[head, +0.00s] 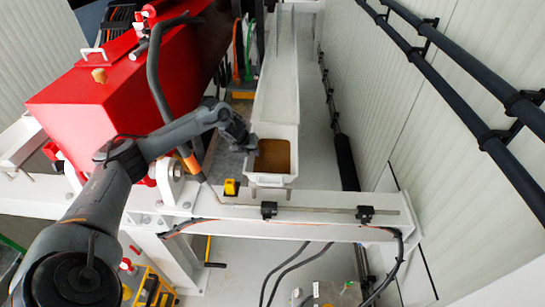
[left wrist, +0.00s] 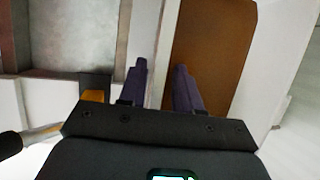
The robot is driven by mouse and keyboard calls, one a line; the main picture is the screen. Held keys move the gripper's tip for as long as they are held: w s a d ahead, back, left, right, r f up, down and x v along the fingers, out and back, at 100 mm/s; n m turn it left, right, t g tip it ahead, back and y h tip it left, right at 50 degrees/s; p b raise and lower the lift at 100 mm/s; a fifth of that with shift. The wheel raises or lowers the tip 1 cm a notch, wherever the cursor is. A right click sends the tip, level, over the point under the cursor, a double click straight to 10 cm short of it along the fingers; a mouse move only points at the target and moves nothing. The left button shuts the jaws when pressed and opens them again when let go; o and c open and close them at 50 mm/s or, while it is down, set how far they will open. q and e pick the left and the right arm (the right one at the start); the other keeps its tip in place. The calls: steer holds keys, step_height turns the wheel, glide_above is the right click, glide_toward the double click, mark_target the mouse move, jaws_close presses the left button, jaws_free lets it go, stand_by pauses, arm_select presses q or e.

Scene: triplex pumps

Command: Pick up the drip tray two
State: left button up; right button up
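A white drip tray (head: 272,180) with a brown surface inside stands at the near end of a long pale trough, behind the white beam. My left gripper (head: 250,143) is at the tray's left edge in the head view. In the left wrist view my left gripper (left wrist: 161,85) has its two dark fingers apart, with the tray's pale side wall (left wrist: 164,45) showing between them. One finger overlaps the brown area. I cannot tell whether the fingers touch the wall. My right gripper is in neither view.
A red pump housing (head: 110,95) stands left of the tray. A white beam (head: 320,205) with black clamps and a rod crosses in front. Black pipes (head: 460,80) run along the right wall. A small yellow part (head: 231,187) sits just left of the tray.

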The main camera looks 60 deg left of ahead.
arm_select(q)
steer(key=shift+c, duration=0.2)
jaws_close()
steer(key=shift+r, duration=0.1)
steer(key=shift+r, duration=0.2)
steer(key=shift+r+b, duration=0.5)
steer(key=shift+r, duration=1.25)
steer(key=s+d+r, duration=0.2)
steer(key=d+r, duration=0.5)
steer(key=d, duration=0.4)
steer(key=shift+d, duration=0.2)
